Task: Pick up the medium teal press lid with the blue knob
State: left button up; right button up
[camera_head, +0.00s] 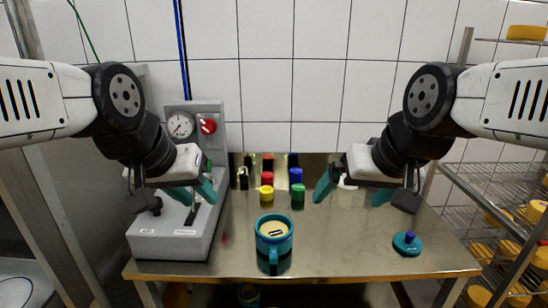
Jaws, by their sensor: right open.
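The teal press lid (407,246) with its blue knob (409,236) lies on the steel table at the front right, knob up. My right gripper (353,192) is open and empty, above the table to the left of and behind the lid, apart from it. My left gripper (194,195) hangs over the grey press machine at the left, its teal fingers apart with nothing seen between them.
A teal mould with a handle (274,249) and pale contents stands at the table's front middle. Small yellow (266,193), green (298,201), red and blue pieces stand behind it. The grey machine (170,238) fills the left. Wire racks (500,215) stand at right.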

aim_at(406, 243)
jog(key=z, duration=1.3)
jog(key=u, duration=1.3)
jog(key=l+z, duration=0.2)
jog(key=z, duration=0.15)
jog(key=l+z, duration=0.15)
jog(key=z, duration=0.15)
jog(key=l+z, duration=0.2)
jog(key=z, duration=0.15)
